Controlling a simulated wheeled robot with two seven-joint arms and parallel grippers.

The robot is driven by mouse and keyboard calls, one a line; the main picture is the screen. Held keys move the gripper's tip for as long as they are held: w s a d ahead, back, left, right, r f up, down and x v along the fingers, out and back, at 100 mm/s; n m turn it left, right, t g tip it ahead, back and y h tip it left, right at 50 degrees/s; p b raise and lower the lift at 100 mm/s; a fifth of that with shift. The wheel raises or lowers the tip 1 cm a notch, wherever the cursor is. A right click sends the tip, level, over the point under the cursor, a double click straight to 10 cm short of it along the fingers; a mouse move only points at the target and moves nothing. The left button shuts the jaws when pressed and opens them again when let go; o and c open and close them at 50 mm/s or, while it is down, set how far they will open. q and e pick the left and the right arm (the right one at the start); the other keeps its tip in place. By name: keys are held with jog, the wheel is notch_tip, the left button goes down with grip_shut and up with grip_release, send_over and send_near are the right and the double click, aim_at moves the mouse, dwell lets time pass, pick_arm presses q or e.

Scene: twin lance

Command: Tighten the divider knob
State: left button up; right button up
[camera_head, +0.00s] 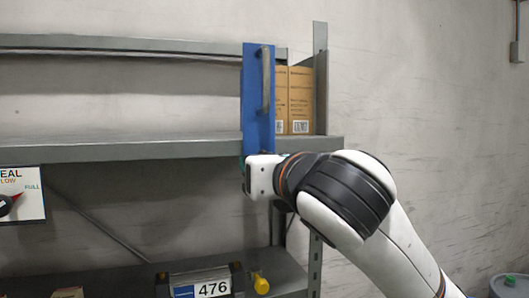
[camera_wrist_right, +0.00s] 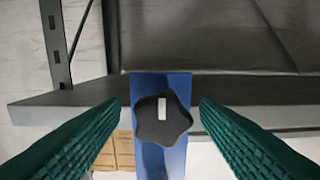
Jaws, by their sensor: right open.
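The blue divider (camera_head: 257,95) stands upright on the shelf, with a grey handle on its face. In the right wrist view its lower part (camera_wrist_right: 150,82) carries a black star-shaped knob (camera_wrist_right: 163,128) with a white mark that looks upright in the picture. My right gripper (camera_wrist_right: 160,103) is open, with a green finger on each side of the knob and gaps between. I cannot tell how deep the fingertips are relative to the knob. In the head view my right wrist (camera_head: 262,178) hides the knob below the divider. My left gripper is not in view.
Cardboard boxes (camera_head: 299,95) stand right of the divider. The upper shelf (camera_head: 100,150) is bare left of it. A dial sign (camera_head: 20,195) is at far left. A unit labelled 476 (camera_head: 200,287) and a yellow knob (camera_head: 261,284) are on the lower shelf.

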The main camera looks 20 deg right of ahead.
jog(key=shift+w+a, duration=0.1)
jog(key=shift+w, duration=0.35)
jog(key=shift+c, duration=0.2)
jog(key=c, duration=0.9)
jog(key=shift+c, duration=0.2)
